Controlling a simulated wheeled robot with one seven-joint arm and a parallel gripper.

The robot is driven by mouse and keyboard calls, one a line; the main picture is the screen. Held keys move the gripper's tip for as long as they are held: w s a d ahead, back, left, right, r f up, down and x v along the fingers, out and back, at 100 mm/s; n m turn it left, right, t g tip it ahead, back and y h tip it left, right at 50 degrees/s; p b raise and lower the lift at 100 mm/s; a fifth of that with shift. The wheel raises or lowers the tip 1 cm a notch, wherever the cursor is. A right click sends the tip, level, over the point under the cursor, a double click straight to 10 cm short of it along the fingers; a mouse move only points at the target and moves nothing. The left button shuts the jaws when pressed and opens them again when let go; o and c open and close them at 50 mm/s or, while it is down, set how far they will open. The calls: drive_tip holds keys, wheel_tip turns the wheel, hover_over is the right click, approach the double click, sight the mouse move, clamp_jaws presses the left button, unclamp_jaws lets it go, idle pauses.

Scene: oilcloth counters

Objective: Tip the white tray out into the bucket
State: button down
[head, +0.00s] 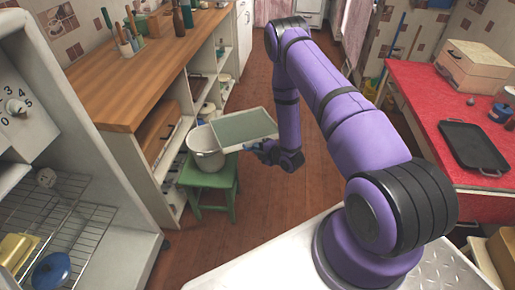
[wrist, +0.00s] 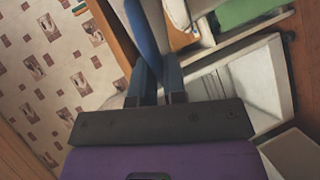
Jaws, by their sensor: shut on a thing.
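The white tray (head: 245,128) has a pale rim and a flat grey-green inside, with no loose contents that I can make out. My gripper (head: 266,148) is shut on the tray at its near right side. The tray is held up in the air, its left end overlapping the right part of the bucket's mouth in the head view. The white bucket (head: 206,158) stands upright on a green stool (head: 208,180). Its inside is mostly hidden. In the wrist view my gripper's fingers (wrist: 158,82) show close up, with a blue, edge-on shape beyond them.
A wooden counter (head: 150,60) with open shelves stands just behind and left of the stool. A red counter (head: 420,90) on the right holds a black tray (head: 473,146) and a box (head: 472,66). An open appliance with wire racks (head: 60,215) is at the left. Brown floor is free around the stool.

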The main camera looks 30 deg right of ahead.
drive_tip(key=shift+f+t, duration=0.5)
drive_tip(key=shift+f, duration=2.5)
drive_tip(key=shift+w+a+r+n+g+h, duration=0.2)
drive_tip(key=shift+r+g, duration=0.35)
drive_tip(key=shift+r, duration=1.05)
drive_tip(key=shift+w+a+r+n+g+h, duration=0.2)
drive_tip(key=shift+r+g+h, duration=0.3)
drive_tip(key=shift+r, duration=1.1)
drive_tip(key=shift+w+a+r+n+g+h, duration=0.15)
drive_tip(key=shift+r+g, duration=0.5)
drive_tip(key=shift+r, duration=0.95)
drive_tip(key=w+a+r+g+h, duration=0.1)
drive_tip(key=w+a+r+g, duration=0.1)
drive_tip(key=r, duration=0.3)
drive_tip(key=w+a+r+n+g+h, duration=0.1)
drive_tip(key=w+a+r+g, duration=0.1)
drive_tip(key=r, duration=0.3)
drive_tip(key=shift+w+r+h, duration=0.15)
drive_tip(key=shift+w+h, duration=0.2)
drive_tip(key=shift+w, duration=0.4)
drive_tip(key=shift+a, duration=0.1)
